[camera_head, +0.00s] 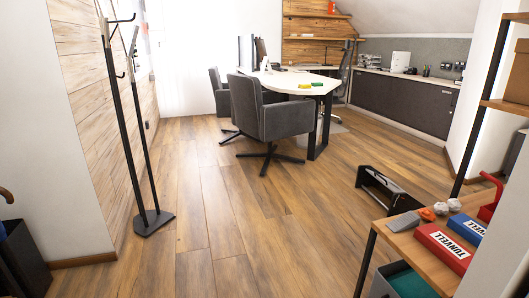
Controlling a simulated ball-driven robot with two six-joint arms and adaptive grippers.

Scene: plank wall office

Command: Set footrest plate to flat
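The black footrest (388,188) stands on the wooden floor at the right, between the desk and the low shelf in front. It has dark side frames and a long dark plate between them. The plate looks tilted rather than level, but it is small in the picture and its exact angle is hard to tell. The right shelf stands in front of the floor just past it. Neither of my grippers is in view.
A coat stand (153,221) stands at the left. Grey chairs (272,107) and a white desk (300,82) are at the back. A wooden shelf (398,243) with red and blue boxes fills the right front. The middle floor (240,215) is clear.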

